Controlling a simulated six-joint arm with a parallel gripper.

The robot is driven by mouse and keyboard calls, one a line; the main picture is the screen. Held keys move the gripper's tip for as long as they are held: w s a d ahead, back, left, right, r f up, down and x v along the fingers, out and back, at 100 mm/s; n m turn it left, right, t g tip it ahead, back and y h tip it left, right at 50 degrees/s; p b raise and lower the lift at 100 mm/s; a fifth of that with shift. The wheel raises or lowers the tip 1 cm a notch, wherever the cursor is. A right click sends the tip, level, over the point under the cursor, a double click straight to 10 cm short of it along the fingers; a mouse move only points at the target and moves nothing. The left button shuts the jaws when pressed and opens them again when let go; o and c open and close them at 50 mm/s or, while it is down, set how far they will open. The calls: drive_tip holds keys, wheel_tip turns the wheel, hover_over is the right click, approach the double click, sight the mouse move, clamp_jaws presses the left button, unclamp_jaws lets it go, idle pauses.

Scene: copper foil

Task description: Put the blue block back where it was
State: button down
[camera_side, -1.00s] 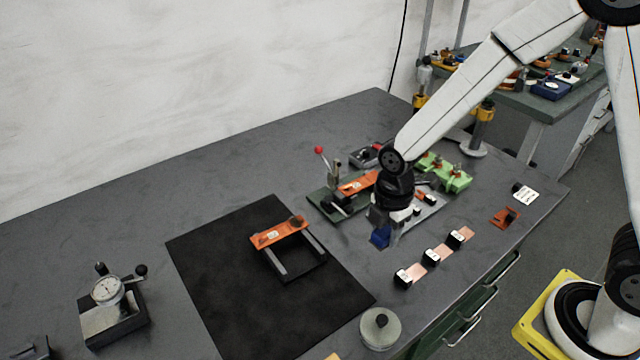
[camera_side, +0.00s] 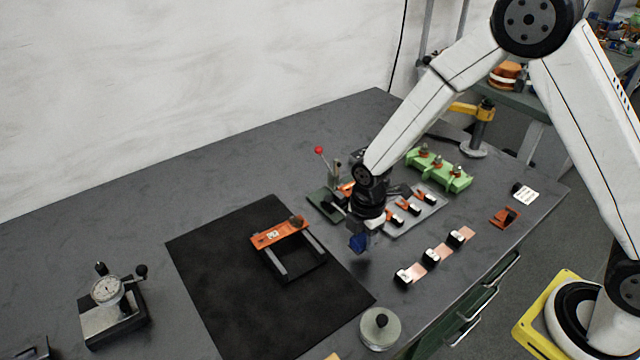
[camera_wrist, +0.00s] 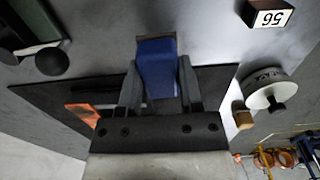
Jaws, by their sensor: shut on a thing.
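The blue block (camera_side: 357,242) is held between the fingers of my gripper (camera_side: 362,232), just right of the black mat (camera_side: 215,275). In the wrist view the blue block (camera_wrist: 157,68) sits upright between the two grey fingers of my gripper (camera_wrist: 158,85). In the side view the block appears to hang above the grey bench, though its exact height is hard to tell. The arm hides part of the green lever fixture (camera_side: 322,203) behind it.
An orange-and-black frame (camera_side: 280,234) lies on the mat. A tray (camera_side: 432,212) with several orange pieces and a green fixture (camera_side: 440,170) stand behind right. Copper strips with black blocks (camera_side: 432,256) lie right. A round weight (camera_side: 380,328) stands at the front.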

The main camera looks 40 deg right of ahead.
sight(361, 246)
drive_tip(key=shift+w+f, duration=0.2)
drive_tip(key=shift+f, duration=1.55)
drive_tip(key=shift+f, duration=0.1)
drive_tip(key=shift+c, duration=1.2)
unclamp_jaws()
drive_tip(key=shift+r, duration=6.15)
